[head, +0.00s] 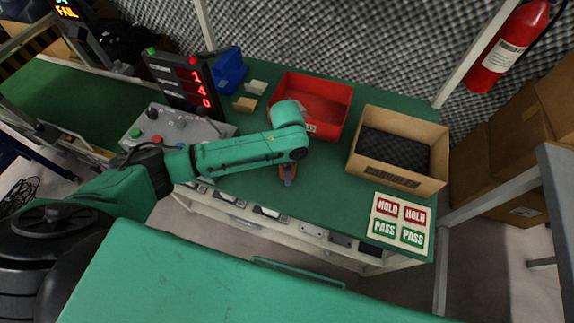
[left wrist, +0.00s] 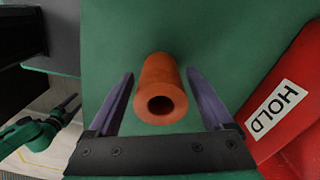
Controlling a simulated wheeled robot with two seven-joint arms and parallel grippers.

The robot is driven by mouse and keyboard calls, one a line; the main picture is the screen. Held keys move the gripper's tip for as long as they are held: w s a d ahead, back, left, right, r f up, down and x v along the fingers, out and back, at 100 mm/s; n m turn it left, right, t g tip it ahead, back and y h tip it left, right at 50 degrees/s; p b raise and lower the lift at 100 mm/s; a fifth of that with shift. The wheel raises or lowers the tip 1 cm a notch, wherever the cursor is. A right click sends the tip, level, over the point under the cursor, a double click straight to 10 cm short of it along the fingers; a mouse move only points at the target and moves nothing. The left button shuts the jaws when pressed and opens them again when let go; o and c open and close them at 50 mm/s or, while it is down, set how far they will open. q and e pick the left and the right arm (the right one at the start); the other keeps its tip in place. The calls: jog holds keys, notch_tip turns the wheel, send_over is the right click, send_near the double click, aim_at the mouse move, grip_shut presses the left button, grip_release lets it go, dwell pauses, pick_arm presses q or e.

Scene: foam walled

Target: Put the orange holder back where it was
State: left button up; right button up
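The orange holder (left wrist: 162,82) is a hollow cylinder with a round dark opening facing the left wrist camera. It stands on the green bench top. My left gripper (left wrist: 160,74) is open, with one finger on each side of the holder and a visible gap on both sides. In the head view the holder (head: 284,173) shows only partly at the end of my left arm, near the bench's front edge. My right gripper (left wrist: 68,105) appears small at the left of the left wrist view, away from the holder; its opening is too small to judge.
A red bin (head: 342,106) and a cardboard box (head: 432,170) with dark foam stand behind and right. A HOLD/PASS board (head: 400,219) lies at the front right. A control box (head: 150,128), a display (head: 172,82) and a blue bin (head: 229,70) are left.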

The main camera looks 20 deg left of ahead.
pick_arm(q)
notch_tip(320, 180, up, 12)
jog(key=p, duration=0.1)
jog(key=shift+r, duration=0.15)
dwell(0.3)
dwell(0.4)
